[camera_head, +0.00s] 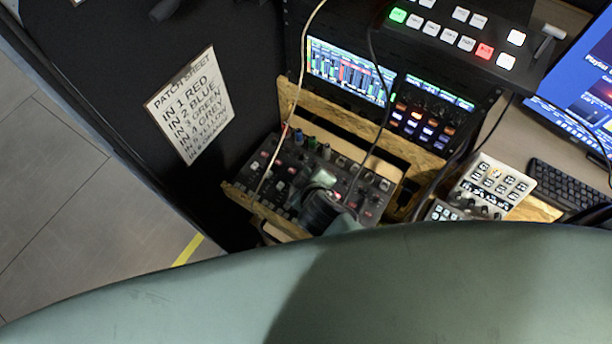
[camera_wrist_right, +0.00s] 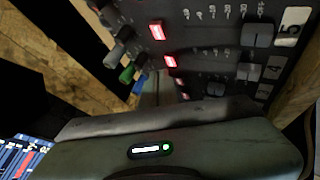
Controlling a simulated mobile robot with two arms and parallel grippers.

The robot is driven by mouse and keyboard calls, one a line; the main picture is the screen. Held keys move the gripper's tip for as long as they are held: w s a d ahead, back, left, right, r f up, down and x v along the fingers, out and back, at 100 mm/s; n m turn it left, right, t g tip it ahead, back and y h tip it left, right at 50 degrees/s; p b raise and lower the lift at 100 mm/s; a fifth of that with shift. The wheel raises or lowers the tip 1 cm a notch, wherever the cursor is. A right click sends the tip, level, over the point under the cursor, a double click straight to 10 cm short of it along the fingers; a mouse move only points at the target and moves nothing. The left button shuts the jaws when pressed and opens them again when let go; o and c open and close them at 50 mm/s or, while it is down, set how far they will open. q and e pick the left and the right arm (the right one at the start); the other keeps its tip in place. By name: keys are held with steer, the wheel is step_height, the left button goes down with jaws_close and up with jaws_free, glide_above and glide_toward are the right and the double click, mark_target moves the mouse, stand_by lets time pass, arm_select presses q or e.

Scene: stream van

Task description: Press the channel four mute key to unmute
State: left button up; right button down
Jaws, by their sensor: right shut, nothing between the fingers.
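The audio mixer (camera_head: 372,190) sits in a wooden frame in the head view, partly hidden by my right gripper (camera_head: 322,181). In the right wrist view, red-lit keys stand in a line beside the faders. The key (camera_wrist_right: 170,62) in the row labelled 4 (camera_wrist_right: 271,70) glows red, as does the key (camera_wrist_right: 156,31) in the row labelled 5 (camera_wrist_right: 291,28). My right gripper (camera_wrist_right: 151,88) is shut and empty, low over the panel beside the red keys and near the knobs. I cannot tell whether it touches a key. My left gripper is not in view.
A green knob (camera_wrist_right: 127,73) and grey knobs line the panel's side. Cables hang across the mixer. A lit screen (camera_head: 346,70), a button unit (camera_head: 432,122), a video switcher (camera_head: 455,45) and a keypad (camera_head: 490,187) surround it. A patch sheet (camera_head: 193,107) hangs on the left.

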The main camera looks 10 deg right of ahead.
steer(key=shift+f, duration=0.15)
stand_by(0.4)
steer(key=shift+f, duration=0.3)
steer(key=shift+f+b, duration=0.3)
stand_by(0.5)
steer(key=shift+r, duration=0.1)
steer(key=shift+r+p, duration=0.65)
steer(key=shift+p, duration=0.25)
step_height(320, 180, up, 6)
steer(key=p, duration=0.6)
